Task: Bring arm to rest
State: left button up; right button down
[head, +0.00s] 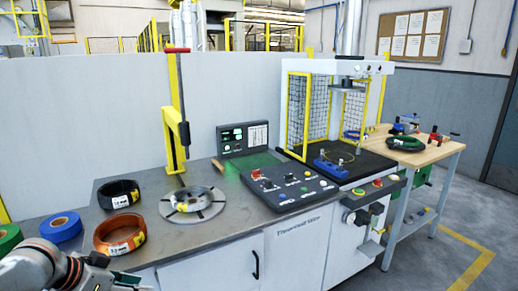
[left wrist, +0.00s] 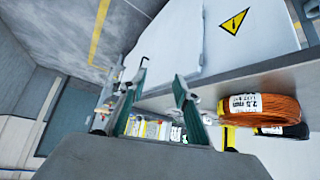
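My left arm (head: 55,268) comes in at the lower left of the head view, in front of the bench's near left corner. In the left wrist view my left gripper (left wrist: 160,85) has its two fingers apart with nothing between them. The orange coil (head: 108,235) lies on the bench beyond the arm and also shows at the right of the left wrist view (left wrist: 265,108). My right gripper is in neither view.
A caged press (head: 340,125) and wooden table (head: 420,152) stand right. Floor at lower right is clear.

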pick_arm(q)
jog(key=s+d+f+t, duration=0.25)
jog(key=d+f, duration=0.65)
jog(key=f, duration=0.5)
jog(key=s+d+f+n+y, duration=0.1)
jog(key=s+f, duration=0.5)
jog(key=s, duration=0.2)
jog(key=s+d+f+t+y, duration=0.1)
jog(key=s+d+f, duration=0.1)
jog(key=s+f, duration=0.4)
jog(key=shift+s+d+n, duration=0.25)
jog(key=shift+s+n, duration=0.15)
jog(key=shift+s, duration=0.65)
